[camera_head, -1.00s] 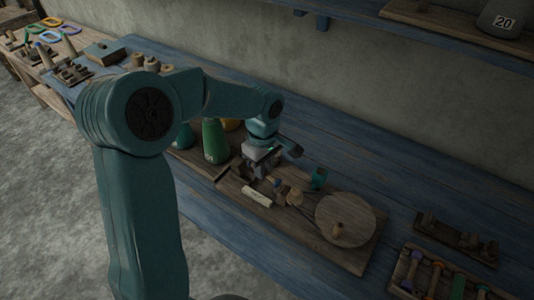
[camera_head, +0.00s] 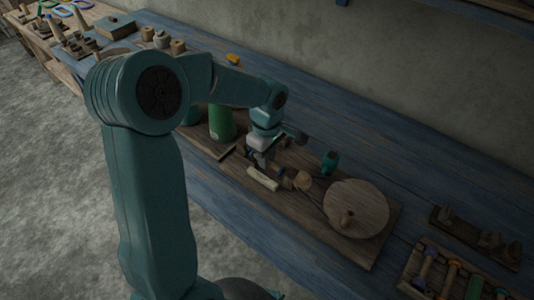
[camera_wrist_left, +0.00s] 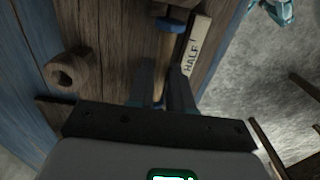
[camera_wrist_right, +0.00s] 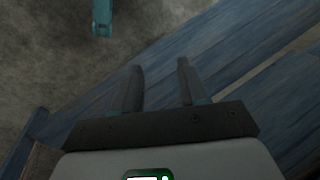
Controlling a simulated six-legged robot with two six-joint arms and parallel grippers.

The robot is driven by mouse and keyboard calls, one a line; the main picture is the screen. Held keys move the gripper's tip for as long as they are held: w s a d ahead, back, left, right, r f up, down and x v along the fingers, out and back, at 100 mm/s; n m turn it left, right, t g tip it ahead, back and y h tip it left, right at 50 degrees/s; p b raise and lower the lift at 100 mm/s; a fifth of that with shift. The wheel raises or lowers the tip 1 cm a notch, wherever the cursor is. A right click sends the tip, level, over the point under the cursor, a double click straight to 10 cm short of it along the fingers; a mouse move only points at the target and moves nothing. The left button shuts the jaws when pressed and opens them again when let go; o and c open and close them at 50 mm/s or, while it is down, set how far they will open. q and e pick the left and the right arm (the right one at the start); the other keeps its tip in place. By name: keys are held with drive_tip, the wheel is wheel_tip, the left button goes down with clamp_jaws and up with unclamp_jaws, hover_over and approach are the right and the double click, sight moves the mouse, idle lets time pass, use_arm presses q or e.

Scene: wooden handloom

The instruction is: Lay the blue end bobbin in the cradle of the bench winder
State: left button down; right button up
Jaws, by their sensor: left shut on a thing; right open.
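In the left wrist view, a wooden bobbin with a blue end (camera_wrist_left: 171,25) lies between the fingers of my left gripper (camera_wrist_left: 162,88), which is shut on it. Its near end is partly hidden by the fingers. In the head view, my left gripper (camera_head: 262,164) is low over the winder's board, beside a pale label block (camera_head: 263,179). The bench winder's round wooden wheel (camera_head: 357,208) is to the right. Small wooden parts (camera_head: 302,181) stand between the gripper and wheel; I cannot tell the cradle clearly. My right gripper (camera_wrist_right: 158,85) is open and empty.
A green cone (camera_head: 221,123) stands left of the gripper. A small teal object (camera_head: 330,162) is behind the winder. A tray of coloured bobbins (camera_head: 455,280) and a wooden rack (camera_head: 475,235) are at the right.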

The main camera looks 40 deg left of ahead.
use_arm(q)
drive_tip(key=shift+w+f, duration=0.1)
drive_tip(key=shift+f, duration=0.45)
drive_tip(key=shift+r, duration=0.1)
drive_tip(key=c, duration=0.9)
unclamp_jaws()
drive_tip(key=shift+c, duration=0.2)
wheel_tip(320, 180, up, 16)
drive_tip(key=p, duration=0.1)
drive_tip(key=shift+r, duration=0.2)
